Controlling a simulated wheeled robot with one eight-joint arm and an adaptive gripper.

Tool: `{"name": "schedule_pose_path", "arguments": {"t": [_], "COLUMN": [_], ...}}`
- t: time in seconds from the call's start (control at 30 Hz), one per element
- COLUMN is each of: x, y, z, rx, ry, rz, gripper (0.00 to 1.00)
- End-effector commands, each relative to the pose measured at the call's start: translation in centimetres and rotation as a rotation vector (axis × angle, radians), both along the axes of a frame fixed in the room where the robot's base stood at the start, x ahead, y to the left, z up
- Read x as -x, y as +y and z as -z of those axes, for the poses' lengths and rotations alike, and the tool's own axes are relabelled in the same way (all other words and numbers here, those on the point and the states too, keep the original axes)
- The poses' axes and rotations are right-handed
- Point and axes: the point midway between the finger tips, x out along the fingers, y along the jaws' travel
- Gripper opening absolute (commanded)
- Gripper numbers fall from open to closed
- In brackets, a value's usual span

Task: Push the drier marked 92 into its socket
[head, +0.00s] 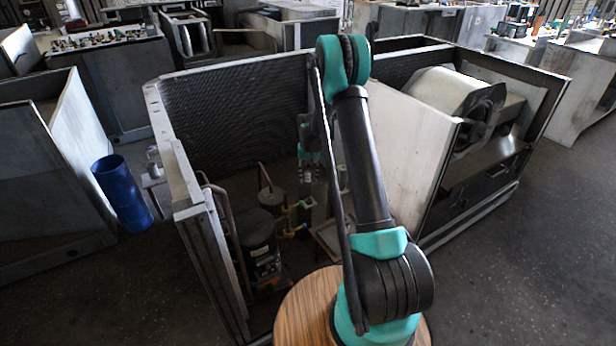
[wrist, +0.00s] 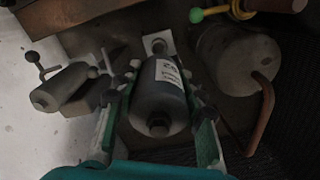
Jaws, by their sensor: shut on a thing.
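The drier (wrist: 158,112) is a dark grey cylinder with a white label in the wrist view. Its marking appears upside down and looks like 92. My gripper (wrist: 160,82) is shut on it, with one teal-and-black finger on each side. A pale square plate with a round fitting (wrist: 157,42) lies just beyond the drier's far end. It may be the socket; I cannot tell whether the drier touches it. In the head view my gripper (head: 307,168) hangs inside the open housing (head: 240,110), partly hidden by my arm; the drier is not clear there.
A large grey canister (wrist: 236,62) with a copper pipe (wrist: 263,115) stands close on the right. A smaller grey cylinder (wrist: 62,88) lies left. In the head view, a black compressor (head: 257,235) and yellow-handled valves (head: 297,232) fill the housing floor. A blue bin (head: 122,193) stands outside, left.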

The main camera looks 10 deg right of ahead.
Motion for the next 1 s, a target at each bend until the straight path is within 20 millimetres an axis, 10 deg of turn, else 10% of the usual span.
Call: {"name": "schedule_pose_path", "arguments": {"t": [1.0], "x": [0.0], "y": [0.0], "z": [6.9], "rx": [0.0], "ry": [0.0], "rz": [0.0], "gripper": [0.0]}}
